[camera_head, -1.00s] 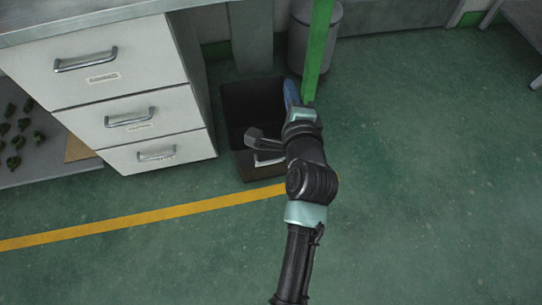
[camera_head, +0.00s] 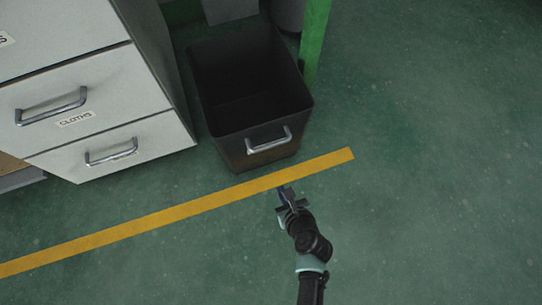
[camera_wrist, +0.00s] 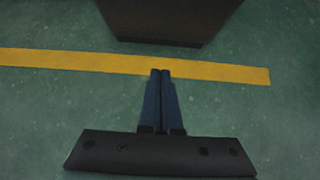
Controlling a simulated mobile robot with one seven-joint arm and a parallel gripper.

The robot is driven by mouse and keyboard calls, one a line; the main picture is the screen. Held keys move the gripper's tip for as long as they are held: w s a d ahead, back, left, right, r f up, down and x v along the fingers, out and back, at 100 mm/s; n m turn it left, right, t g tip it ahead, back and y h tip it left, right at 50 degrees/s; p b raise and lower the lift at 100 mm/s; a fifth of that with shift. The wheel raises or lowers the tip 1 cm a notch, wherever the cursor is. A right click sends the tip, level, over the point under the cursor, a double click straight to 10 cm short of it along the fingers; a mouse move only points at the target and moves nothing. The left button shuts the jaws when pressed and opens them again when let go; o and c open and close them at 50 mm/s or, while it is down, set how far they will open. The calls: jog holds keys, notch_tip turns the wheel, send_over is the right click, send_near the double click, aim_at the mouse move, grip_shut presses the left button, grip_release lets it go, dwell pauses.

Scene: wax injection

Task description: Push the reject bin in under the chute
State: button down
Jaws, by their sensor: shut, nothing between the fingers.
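The reject bin (camera_head: 225,148) is a dark, open-topped box with a silver handle (camera_head: 269,141) on its front. It stands on the floor between the drawer cabinet and a green post, and looks empty. Its lower front shows at the top of the wrist view (camera_wrist: 170,20). My gripper (camera_head: 284,190) is shut and empty, low in front of the bin near the yellow line, apart from the bin. In the wrist view its two blue fingers (camera_wrist: 161,75) lie together, pointing at the bin. I cannot make out the chute.
A white drawer cabinet (camera_head: 95,120) with a drawer labelled CLOTHS stands left of the bin. A green post (camera_head: 314,40) rises behind its right side. A yellow line (camera_head: 180,212) crosses the floor. The floor to the right is clear.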

aim_at(266, 161)
jog(key=b+x, duration=0.8)
jog(key=x, duration=0.2)
jog(key=shift+f, duration=0.3)
jog(key=shift+w+a+r+b, duration=0.15)
jog(key=shift+w+a+b, duration=0.05)
jog(key=shift+w+b, duration=0.35)
jog(key=shift+w+a+r+b, duration=0.1)
jog(key=shift+w+a+b, duration=0.05)
jog(key=shift+w+b, duration=0.35)
jog(key=shift+w+a+r, duration=0.2)
jog(key=shift+w, duration=0.5)
jog(key=shift+r, duration=0.15)
